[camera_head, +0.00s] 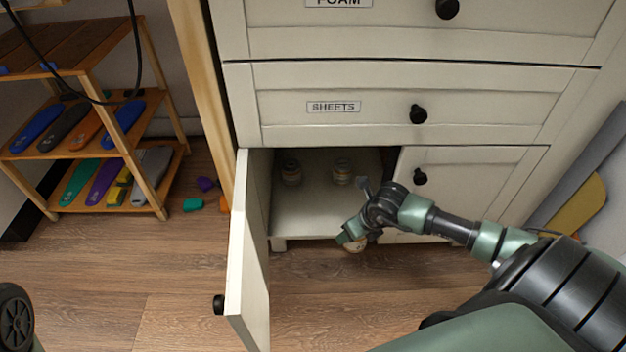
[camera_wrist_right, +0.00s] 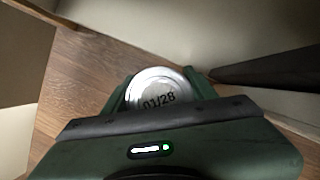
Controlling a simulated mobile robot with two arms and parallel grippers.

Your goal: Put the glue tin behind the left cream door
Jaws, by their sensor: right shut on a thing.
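The left cream door (camera_head: 250,255) stands wide open, swung out toward me, with its black knob (camera_head: 219,304) at the front. The cupboard behind it (camera_head: 312,218) is open to view. My right gripper (camera_head: 352,240) is at the front of the opening, near its right side and low. It is shut on the glue tin (camera_head: 356,246), which is mostly hidden by the gripper in the head view. In the right wrist view the tin's round silver lid (camera_wrist_right: 158,90), marked 01/28, shows between the fingers of my right gripper (camera_wrist_right: 160,92). My left gripper is not in view.
Two jars, one at left (camera_head: 291,172) and one at right (camera_head: 343,171), stand at the back inside the cupboard; its front floor is clear. The right cream door (camera_head: 470,185) is shut. A wooden rack (camera_head: 110,150) with coloured insoles stands at left.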

